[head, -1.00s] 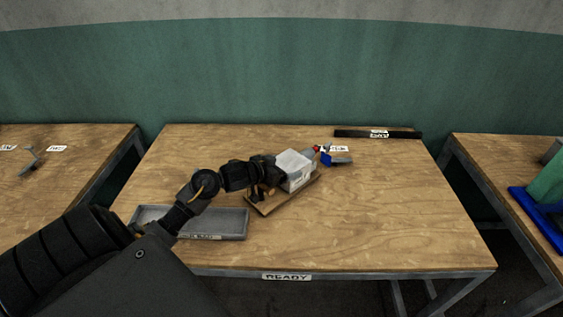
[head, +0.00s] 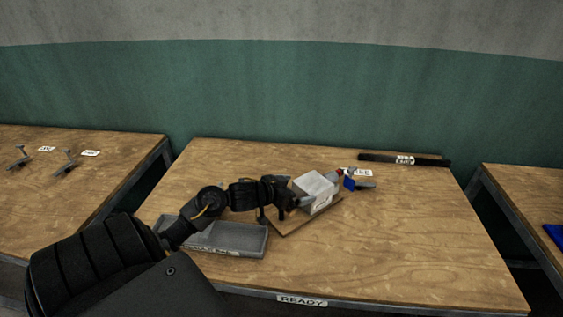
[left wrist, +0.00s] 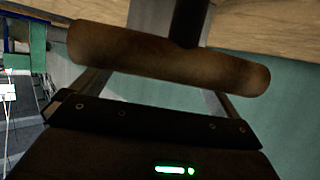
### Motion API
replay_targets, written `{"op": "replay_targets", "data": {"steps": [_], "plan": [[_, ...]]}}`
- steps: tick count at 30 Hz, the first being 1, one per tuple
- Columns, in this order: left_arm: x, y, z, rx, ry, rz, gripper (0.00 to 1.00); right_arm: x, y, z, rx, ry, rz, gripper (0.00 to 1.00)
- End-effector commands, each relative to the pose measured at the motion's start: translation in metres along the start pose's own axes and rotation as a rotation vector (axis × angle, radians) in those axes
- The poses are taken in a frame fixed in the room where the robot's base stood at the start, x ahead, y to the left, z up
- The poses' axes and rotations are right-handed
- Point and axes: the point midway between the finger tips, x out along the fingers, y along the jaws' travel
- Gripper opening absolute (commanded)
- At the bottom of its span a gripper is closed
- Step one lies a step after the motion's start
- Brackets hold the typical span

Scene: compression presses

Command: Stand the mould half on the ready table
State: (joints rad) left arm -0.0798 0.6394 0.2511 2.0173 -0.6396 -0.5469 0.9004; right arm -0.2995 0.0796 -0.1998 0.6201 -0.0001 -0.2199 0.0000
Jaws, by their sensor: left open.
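My left gripper (head: 290,199) is open close beside the block's near left side. A short grey piece shows between gripper and block in the head view; I cannot tell whether it is a handle or a finger. In the left wrist view a brown round bar (left wrist: 165,58) on a dark stem lies across in front of the open fingers. I cannot tell whether they touch it. My right gripper is not in view.
A black bar (head: 385,159) lies at the back edge. Another table (head: 60,180) stands left.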

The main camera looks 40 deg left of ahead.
Motion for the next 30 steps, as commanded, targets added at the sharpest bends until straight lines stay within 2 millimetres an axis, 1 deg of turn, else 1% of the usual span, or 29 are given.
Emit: {"op": "replay_targets", "data": {"steps": [1,6,9,12,17,30], "plan": [[-0.012,0.001,0.001,0.005,-0.003,0.001,1.0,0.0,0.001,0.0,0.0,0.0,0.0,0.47],[-0.046,0.001,0.001,0.005,-0.004,0.001,1.0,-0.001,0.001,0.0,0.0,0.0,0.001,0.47],[-0.06,0.0,0.001,0.002,-0.002,0.0,1.0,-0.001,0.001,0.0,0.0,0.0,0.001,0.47],[-0.07,0.0,0.001,0.0,-0.002,0.0,1.0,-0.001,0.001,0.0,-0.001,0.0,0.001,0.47],[-0.075,0.001,0.0,0.001,-0.001,0.001,1.0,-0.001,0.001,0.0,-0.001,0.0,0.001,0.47],[-0.075,0.001,0.0,0.0,0.0,0.001,1.0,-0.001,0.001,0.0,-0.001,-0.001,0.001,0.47]]}}
